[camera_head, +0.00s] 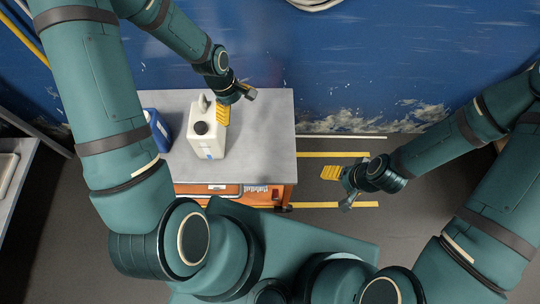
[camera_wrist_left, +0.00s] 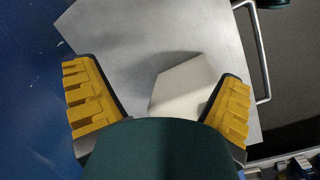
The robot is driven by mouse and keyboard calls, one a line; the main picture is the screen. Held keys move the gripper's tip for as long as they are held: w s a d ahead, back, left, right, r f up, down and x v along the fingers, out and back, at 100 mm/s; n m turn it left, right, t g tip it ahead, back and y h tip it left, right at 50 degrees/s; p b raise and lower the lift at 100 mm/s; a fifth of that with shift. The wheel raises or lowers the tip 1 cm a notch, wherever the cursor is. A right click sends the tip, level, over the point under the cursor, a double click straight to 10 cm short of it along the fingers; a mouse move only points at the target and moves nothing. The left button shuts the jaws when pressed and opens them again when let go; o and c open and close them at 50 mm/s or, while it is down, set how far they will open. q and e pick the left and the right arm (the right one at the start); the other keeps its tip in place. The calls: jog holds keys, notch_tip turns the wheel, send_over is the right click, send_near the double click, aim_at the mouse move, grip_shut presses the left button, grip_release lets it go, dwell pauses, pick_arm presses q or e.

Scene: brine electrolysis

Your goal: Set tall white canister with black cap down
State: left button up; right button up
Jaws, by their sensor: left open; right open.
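The tall white canister with black cap (camera_head: 207,133) stands upright on the grey top of an orange cart (camera_head: 262,134). My left gripper (camera_head: 236,104) is open beside the canister's upper right side in the head view, with a yellow finger close to it. In the left wrist view the canister's white body (camera_wrist_left: 183,88) shows between the two spread yellow fingers of my left gripper (camera_wrist_left: 158,100), nearer the right one. I cannot tell whether a finger touches it. My right gripper (camera_head: 338,184) is open and empty over the floor to the right of the cart.
A blue container (camera_head: 156,130) stands on the cart just left of the canister. The right part of the cart top is clear. A blue wall (camera_head: 340,60) is behind. A metal handle (camera_wrist_left: 260,50) runs along the cart's edge in the wrist view.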

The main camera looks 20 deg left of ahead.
pick_arm(q)
jog(key=s+d+f+m, duration=0.3)
jog(key=s+d+m, duration=0.2)
jog(key=d+m, duration=0.1)
jog(key=s+d+f+m+h, duration=0.1)
jog(key=s+d+f+m, duration=0.2)
jog(key=s+d+m, duration=0.2)
jog(key=shift+s+d+f+m+t, duration=0.4)
jog(key=shift+d+m, duration=0.2)
jog(key=shift+d, duration=0.85)
